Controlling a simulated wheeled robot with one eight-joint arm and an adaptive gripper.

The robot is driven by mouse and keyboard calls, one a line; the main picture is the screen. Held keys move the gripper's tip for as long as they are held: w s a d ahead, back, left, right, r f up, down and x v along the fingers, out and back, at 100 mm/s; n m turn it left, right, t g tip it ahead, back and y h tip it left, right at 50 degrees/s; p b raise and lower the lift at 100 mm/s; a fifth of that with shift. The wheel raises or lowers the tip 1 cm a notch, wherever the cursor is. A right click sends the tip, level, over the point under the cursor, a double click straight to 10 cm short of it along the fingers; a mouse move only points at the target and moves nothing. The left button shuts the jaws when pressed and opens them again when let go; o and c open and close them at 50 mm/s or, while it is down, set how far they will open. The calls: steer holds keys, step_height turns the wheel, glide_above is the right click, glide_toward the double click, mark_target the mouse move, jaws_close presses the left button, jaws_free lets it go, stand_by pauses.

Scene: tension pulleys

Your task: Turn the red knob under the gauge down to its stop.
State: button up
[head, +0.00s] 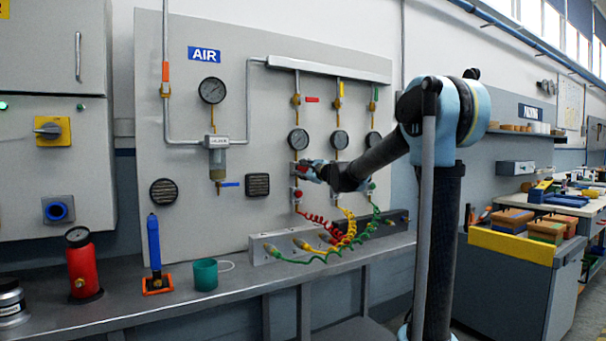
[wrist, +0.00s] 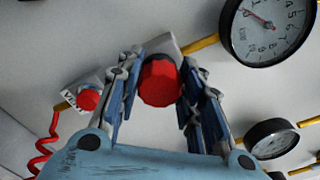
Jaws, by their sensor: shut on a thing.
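The red knob (wrist: 160,83) sits on a grey block in the pipe under the gauge. My gripper (wrist: 158,74) is shut on it in the wrist view, one finger on each side. In the head view my gripper (head: 304,170) is at the wall panel just below the left of three small gauges (head: 298,139) and hides most of the knob. In the wrist view the gauge (wrist: 268,28) is large at the upper right, partly cut off, its red needle pointing to the dial's upper left in the picture.
A smaller red button (wrist: 88,99) on a labelled block lies close to my left finger. A neighbouring gauge (wrist: 271,139) is near the right finger. Coiled red, yellow and green hoses (head: 350,230) hang below. A bench (head: 225,285) runs under the panel.

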steer(key=n, duration=0.4)
steer(key=shift+f+n, duration=0.1)
steer(key=shift+n, duration=0.2)
steer(key=shift+s+a+n, duration=0.1)
steer(key=shift+s+n, duration=0.05)
steer(key=shift+n, duration=1.35)
steer(key=shift+f, duration=0.1)
steer(key=o, duration=1.1)
steer(key=v, duration=1.1)
steer(key=shift+s+d, duration=0.25)
steer(key=shift+d, duration=0.1)
